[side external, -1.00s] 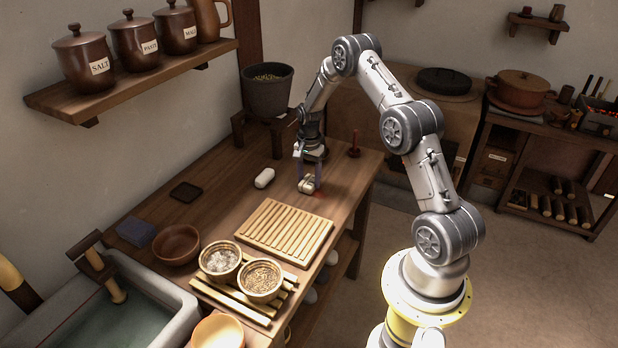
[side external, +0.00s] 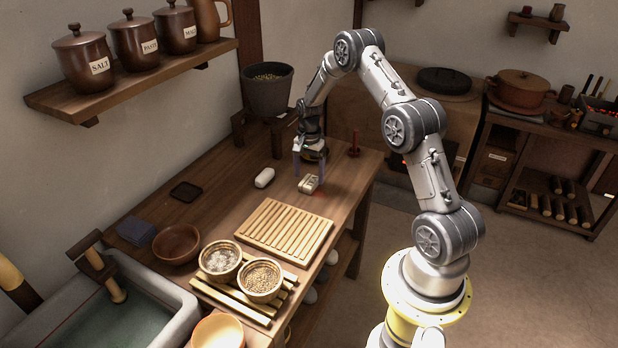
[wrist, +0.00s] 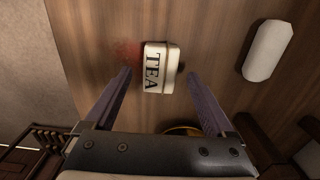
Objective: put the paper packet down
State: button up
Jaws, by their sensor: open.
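The paper packet (side external: 309,183), cream with a dark band, rests on the wooden counter. In the wrist view the packet (wrist: 158,68) shows the word TEA and lies beyond the fingertips, between their lines. My gripper (side external: 310,167) is open and empty just above the packet, its fingers apart. The wrist view also shows my gripper (wrist: 160,74) with a clear gap between each finger and the packet.
A white rounded object (side external: 264,178) lies left of the packet. A red candlestick (side external: 354,146) stands behind right.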

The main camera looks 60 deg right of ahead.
aim_at(309, 180)
notch_tip(309, 180, up, 10)
jog(key=s+a+r+n+t, duration=0.1)
jog(key=s+a+r+n, duration=0.25)
jog(key=a+r, duration=0.5)
jog(key=s+a+r+n+t, duration=0.1)
jog(key=s+a+r+n, duration=0.3)
jog(key=a+r, duration=0.45)
jog(key=s+a+r+n+t, duration=0.1)
jog(key=s+a+n, duration=0.4)
jog(key=s, duration=0.3)
jog(key=s+a+r+n+t, duration=0.1)
jog(key=s+a+n+t, duration=0.1)
jog(key=s+a+n, duration=0.3)
jog(key=s+a, duration=0.2)
jog(key=s, duration=0.2)
jog(key=shift+t, duration=0.3)
